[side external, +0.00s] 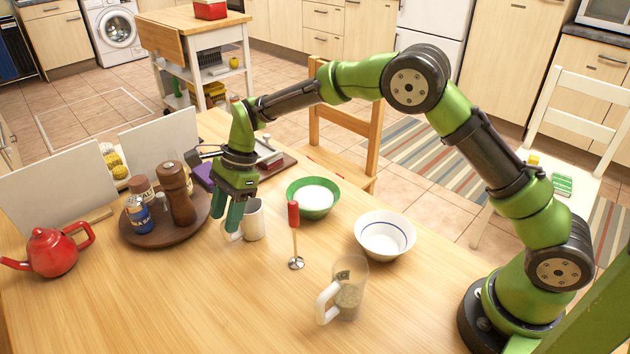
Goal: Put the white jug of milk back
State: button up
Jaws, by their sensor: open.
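A small white jug (254,222) stands upright on the wooden table, left of the green bowl. Its handle side faces left, toward my gripper. My gripper (234,222) points down at the jug's left side, with its green fingers open around or just beside the handle. From this view I cannot tell whether the fingers touch the jug. The fingers hide part of the handle and the jug's left side, and what is inside the jug does not show.
A dark round tray (140,236) with several bottles and a wooden mill (176,194) is close on the left. A green bowl (313,197), a red-handled frother (294,232), a white bowl (385,235) and a clear measuring jug (348,297) stand right.

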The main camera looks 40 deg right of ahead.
jog(key=v, duration=0.6)
jog(key=shift+d+r, duration=0.2)
jog(key=shift+r, duration=0.1)
jog(key=s+d+r+n+t, duration=0.2)
jog(key=s+d+r+n, duration=0.3)
jog(key=r, duration=0.4)
jog(key=s+d+r+n+t+h, duration=0.1)
jog(key=s+d+n, duration=0.3)
jog(key=s, duration=0.7)
jog(key=s+d+r+n+t+h, duration=0.1)
jog(key=s+d+n+t, duration=0.3)
jog(key=s+d, duration=0.3)
jog(key=s+n, duration=0.1)
jog(key=s, duration=0.3)
jog(key=shift+s+h, duration=0.2)
jog(key=shift+h, duration=0.2)
